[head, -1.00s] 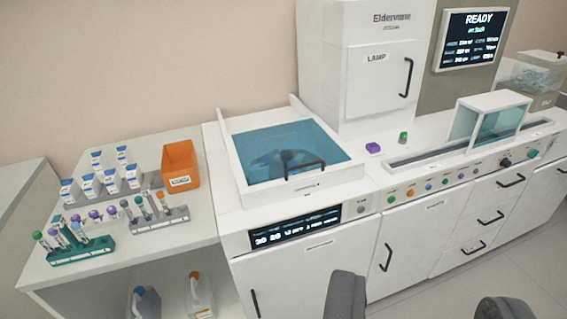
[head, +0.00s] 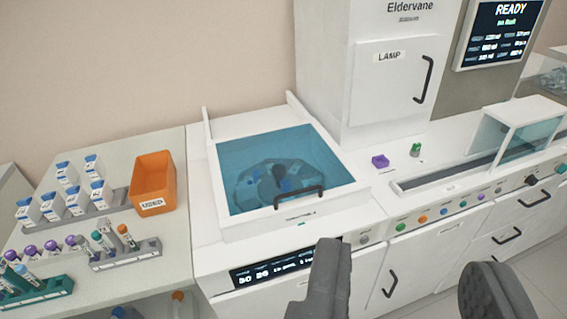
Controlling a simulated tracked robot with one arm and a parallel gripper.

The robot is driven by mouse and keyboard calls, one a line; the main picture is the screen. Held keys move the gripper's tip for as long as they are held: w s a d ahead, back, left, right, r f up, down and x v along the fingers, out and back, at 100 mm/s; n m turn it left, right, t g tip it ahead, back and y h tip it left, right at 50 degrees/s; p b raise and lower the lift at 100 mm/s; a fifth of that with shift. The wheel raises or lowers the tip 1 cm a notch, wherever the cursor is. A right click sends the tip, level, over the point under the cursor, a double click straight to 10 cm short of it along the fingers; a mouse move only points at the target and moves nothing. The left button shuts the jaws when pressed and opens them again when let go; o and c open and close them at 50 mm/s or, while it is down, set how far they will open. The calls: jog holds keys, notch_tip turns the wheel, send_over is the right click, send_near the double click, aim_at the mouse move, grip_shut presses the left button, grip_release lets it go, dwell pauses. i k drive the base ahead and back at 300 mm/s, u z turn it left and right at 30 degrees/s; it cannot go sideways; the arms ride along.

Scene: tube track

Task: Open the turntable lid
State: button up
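The turntable lid (head: 272,160) is a blue see-through pane in a white frame on top of the white analyser. It lies closed and flat. A dark bar handle (head: 298,197) sits on its front edge, right of the middle. The round turntable shows dimly through the pane. My gripper (head: 405,285) is in the lower right, its two dark grey fingers wide apart and nothing between them. The left finger is below and in front of the lid handle and does not appear to touch it.
Left are an orange bin (head: 154,183), racks of tubes and white bottles on a bench. Behind stands a tall white cabinet (head: 390,75) marked LAMP. Right are a purple block (head: 380,161), a green-capped item and a clear-sided cover (head: 517,130). Coloured buttons line the front edge.

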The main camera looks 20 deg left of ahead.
aim_at(226, 221)
jog(key=i, duration=1.05)
jog(key=z, duration=0.1)
